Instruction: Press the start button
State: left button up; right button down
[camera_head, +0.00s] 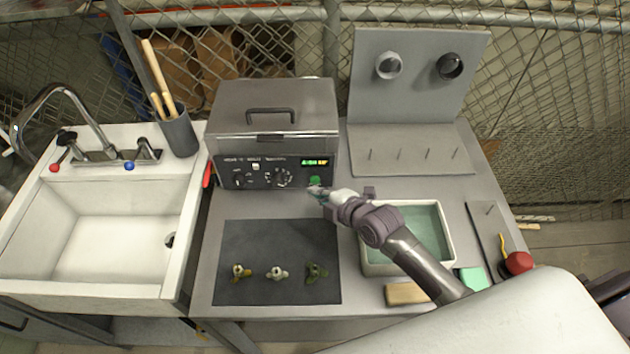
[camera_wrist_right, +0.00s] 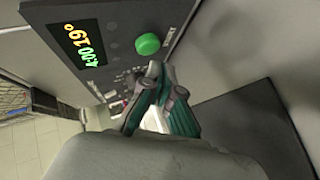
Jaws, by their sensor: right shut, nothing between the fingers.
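The start button is a round green button (camera_head: 315,181) at the lower right of the tank's dark control panel, under a lit display. It also shows in the right wrist view (camera_wrist_right: 148,44), unobstructed. The tank (camera_head: 274,112) is a grey metal box with a closed, handled lid. My right gripper (camera_head: 316,190) is shut and empty, its fingertips just in front of and slightly below the button in the head view. In the right wrist view the shut fingertips (camera_wrist_right: 156,72) are close to the button, with a small gap visible. My left gripper is not in view.
A white basin (camera_head: 452,240) of water sits under my right arm. A pegged rack (camera_head: 412,150) stands behind at right, a sink (camera_head: 90,235) at left.

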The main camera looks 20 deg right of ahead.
jog(key=shift+w, duration=0.15)
jog(key=shift+w+d, duration=0.15)
jog(key=shift+w, duration=0.15)
jog(key=shift+w+d+b, duration=0.15)
jog(key=shift+w+b, duration=0.2)
jog(key=shift+w, duration=0.1)
dwell(0.8)
jog(key=shift+s+r, duration=0.1)
jog(key=shift+s, duration=0.1)
jog(key=shift+s+a+p, duration=0.3)
jog(key=shift+s+p, duration=0.3)
jog(key=shift+s, duration=0.1)
jog(key=shift+s+a+p, duration=0.15)
jog(key=shift+s+p, duration=0.3)
jog(key=shift+s, duration=0.05)
jog(key=shift+s+a+p, duration=0.3)
jog(key=shift+s+p, duration=0.2)
jog(key=shift+s, duration=0.45)
jog(key=shift+s+a+p, duration=0.25)
jog(key=shift+s+p, duration=0.25)
jog(key=shift+s, duration=0.45)
